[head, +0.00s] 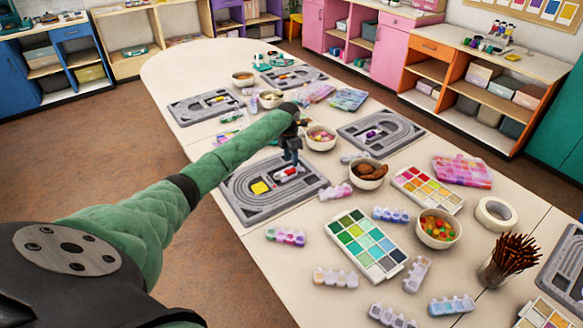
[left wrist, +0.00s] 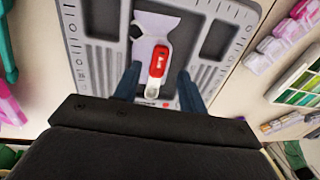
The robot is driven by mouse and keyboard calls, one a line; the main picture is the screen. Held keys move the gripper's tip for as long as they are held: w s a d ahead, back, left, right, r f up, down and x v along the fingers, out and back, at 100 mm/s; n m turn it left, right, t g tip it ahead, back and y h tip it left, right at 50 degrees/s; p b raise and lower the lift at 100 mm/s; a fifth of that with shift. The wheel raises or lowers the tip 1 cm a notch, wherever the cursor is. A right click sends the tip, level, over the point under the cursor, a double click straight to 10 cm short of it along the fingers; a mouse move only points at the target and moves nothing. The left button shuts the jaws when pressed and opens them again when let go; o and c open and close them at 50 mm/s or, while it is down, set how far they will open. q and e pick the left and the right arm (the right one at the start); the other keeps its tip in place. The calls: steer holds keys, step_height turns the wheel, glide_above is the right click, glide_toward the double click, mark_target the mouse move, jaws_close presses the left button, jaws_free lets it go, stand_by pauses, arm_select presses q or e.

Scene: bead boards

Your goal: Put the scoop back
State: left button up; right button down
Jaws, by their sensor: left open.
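A small red and white item (head: 286,173), which may be the scoop, lies on the grey bead board (head: 240,205) below my left gripper (head: 291,158). In the left wrist view the red and white item (left wrist: 156,65) has a red body and a pale end, and a pale lilac piece (left wrist: 150,24) lies beside it on the board. The two fingers of my left gripper (left wrist: 158,78) are apart, one on each side of the item. Whether they touch it is unclear. My right gripper does not show.
A bowl of brown pieces (head: 368,171), a bowl of mixed beads (head: 437,229) and a green palette (head: 366,244) stand to the right. Other boards (head: 381,134) lie farther off. Small bead strips crowd the near table.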

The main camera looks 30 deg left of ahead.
arm_select(q)
step_height(320, 180, up, 8)
steer(key=b, duration=0.1)
steer(key=shift+w+a+r+b, duration=0.15)
steer(key=shift+w+a+b, duration=0.05)
steer(key=shift+a+b, duration=0.15)
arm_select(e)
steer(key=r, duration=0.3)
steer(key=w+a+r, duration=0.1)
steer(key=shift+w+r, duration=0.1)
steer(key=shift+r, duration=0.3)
